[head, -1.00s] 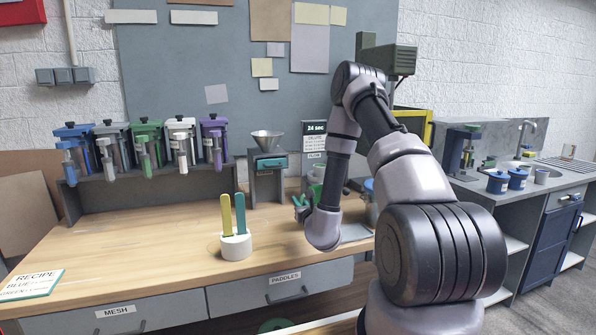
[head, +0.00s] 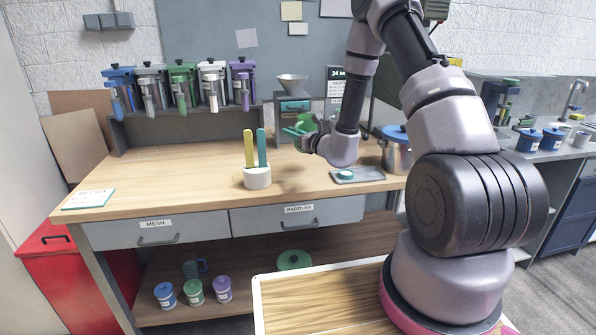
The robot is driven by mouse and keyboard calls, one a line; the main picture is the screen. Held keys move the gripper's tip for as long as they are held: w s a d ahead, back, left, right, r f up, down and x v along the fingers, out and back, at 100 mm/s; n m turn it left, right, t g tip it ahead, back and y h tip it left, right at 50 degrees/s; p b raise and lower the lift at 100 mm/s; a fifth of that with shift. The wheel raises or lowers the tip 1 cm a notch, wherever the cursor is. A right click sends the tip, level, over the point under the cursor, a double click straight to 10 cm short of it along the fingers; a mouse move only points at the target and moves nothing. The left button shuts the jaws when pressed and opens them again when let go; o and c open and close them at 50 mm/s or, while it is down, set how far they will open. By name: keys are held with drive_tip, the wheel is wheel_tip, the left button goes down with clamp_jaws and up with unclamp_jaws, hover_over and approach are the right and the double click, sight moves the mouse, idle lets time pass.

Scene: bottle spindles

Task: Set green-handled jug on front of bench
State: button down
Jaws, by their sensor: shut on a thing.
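My gripper (head: 304,137) is above the right part of the wooden bench, right of the paddle cup. It is shut on a green thing (head: 305,122), which I take to be the green handle of the jug. The jug's body is too small and covered to make out. The bench (head: 200,158) has a clear wooden top along its front, above two grey drawers.
A white cup (head: 257,178) with yellow and teal paddles stands mid-bench. A grey tray (head: 375,177) with a teal-topped item and a blue-lidded pot (head: 396,152) are to the right. A funnel stand (head: 291,118) is behind. Dispensers line the back left.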

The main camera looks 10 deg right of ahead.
wheel_tip(320, 180, down, 9)
drive_tip(key=shift+r, duration=0.1)
idle(0.3)
drive_tip(key=c, duration=0.9)
unclamp_jaws()
drive_tip(key=shift+f, duration=0.2)
drive_tip(key=shift+o, duration=0.2)
